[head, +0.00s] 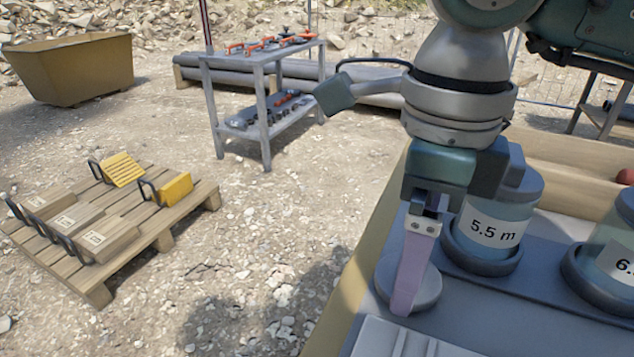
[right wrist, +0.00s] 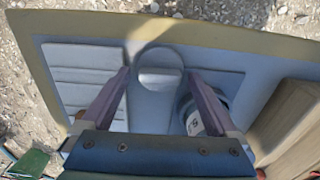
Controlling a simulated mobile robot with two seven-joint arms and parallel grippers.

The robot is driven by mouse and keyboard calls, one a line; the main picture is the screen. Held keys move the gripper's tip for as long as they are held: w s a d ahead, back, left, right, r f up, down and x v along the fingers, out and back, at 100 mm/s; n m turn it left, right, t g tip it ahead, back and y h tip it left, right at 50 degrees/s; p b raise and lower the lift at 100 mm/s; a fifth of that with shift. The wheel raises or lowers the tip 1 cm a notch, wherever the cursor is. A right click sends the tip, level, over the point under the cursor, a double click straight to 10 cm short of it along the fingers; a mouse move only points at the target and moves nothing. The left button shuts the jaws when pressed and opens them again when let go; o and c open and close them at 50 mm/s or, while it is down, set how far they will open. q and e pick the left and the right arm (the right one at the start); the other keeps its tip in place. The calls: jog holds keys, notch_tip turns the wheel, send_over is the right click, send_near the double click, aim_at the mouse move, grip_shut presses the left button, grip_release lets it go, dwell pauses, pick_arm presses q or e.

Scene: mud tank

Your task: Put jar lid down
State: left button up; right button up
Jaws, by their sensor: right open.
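The jar lid (head: 429,284) is a flat grey disc lying on the grey-blue bench surface, left of the jar marked 5.5 m (head: 489,228). My right gripper (head: 408,300) points down over the lid; one finger hides part of it. In the right wrist view the lid (right wrist: 158,58) lies between and just beyond the tips of my open right gripper (right wrist: 158,74), with a gap visible on both sides. The 5.5 m jar also shows in the wrist view (right wrist: 196,122), partly behind the right finger. Its top is partly hidden by my gripper in the head view. My left gripper is out of view.
A second jar (head: 610,262) stands at the right edge. A pale ribbed panel (head: 405,340) lies in front of the lid. A wooden edge (head: 362,262) bounds the bench. A pallet (head: 150,238) with blocks, a tool table (head: 262,75) and a skip (head: 75,68) stand farther off.

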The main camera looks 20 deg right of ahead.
jog(key=shift+r+p, duration=0.25)
jog(key=shift+p, duration=0.05)
notch_tip(320, 180, up, 13)
jog(key=p, duration=0.2)
jog(key=shift+f, duration=0.15)
